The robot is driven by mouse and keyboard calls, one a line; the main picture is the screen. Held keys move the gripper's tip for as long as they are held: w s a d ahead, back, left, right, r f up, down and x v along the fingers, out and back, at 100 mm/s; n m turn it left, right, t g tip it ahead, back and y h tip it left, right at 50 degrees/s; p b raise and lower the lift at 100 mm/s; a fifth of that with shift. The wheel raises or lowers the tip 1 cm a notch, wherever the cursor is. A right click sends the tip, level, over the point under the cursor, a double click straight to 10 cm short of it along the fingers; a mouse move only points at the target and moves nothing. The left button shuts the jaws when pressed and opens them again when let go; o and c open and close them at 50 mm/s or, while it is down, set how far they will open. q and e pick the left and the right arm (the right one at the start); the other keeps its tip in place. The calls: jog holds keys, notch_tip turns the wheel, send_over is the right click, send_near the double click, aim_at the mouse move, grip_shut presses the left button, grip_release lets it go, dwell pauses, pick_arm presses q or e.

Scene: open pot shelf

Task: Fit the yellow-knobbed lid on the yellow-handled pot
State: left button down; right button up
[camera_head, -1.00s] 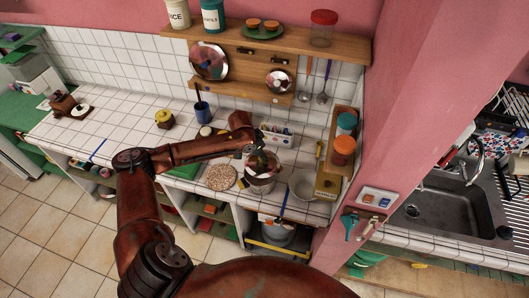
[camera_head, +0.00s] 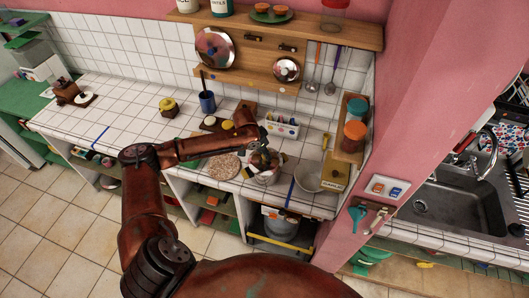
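A shiny metal pot (camera_head: 265,178) stands on the white tiled counter, right of a round speckled mat. A small yellow part (camera_head: 284,158) shows at its far right side and looks like a handle. My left gripper (camera_head: 260,158) reaches over the pot from the left and points down at its top. The gripper covers much of the opening, so I cannot make out the lid or its yellow knob there, or whether the fingers are closed. My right gripper is not in view.
A white bowl (camera_head: 308,176) stands close right of the pot, and the speckled mat (camera_head: 222,166) lies to its left. A white caddy (camera_head: 281,125) is behind. A large lid (camera_head: 215,48) and a smaller one (camera_head: 286,69) hang on the wall board.

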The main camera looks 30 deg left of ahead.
pick_arm(q)
jog(key=shift+s, duration=0.15)
jog(key=shift+f, duration=0.15)
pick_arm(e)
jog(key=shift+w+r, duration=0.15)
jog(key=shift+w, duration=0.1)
pick_arm(q)
jog(key=shift+f+p, duration=0.2)
jog(key=shift+p, duration=0.15)
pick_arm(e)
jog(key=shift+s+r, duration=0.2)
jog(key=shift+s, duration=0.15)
pick_arm(q)
jog(key=shift+s+f, duration=0.1)
jog(key=shift+f, duration=0.1)
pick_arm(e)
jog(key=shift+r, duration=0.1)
pick_arm(q)
jog(key=c, duration=1.5)
grip_release()
jog(key=shift+c, duration=0.2)
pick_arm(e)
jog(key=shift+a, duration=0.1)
pick_arm(q)
jog(key=shift+r, duration=0.15)
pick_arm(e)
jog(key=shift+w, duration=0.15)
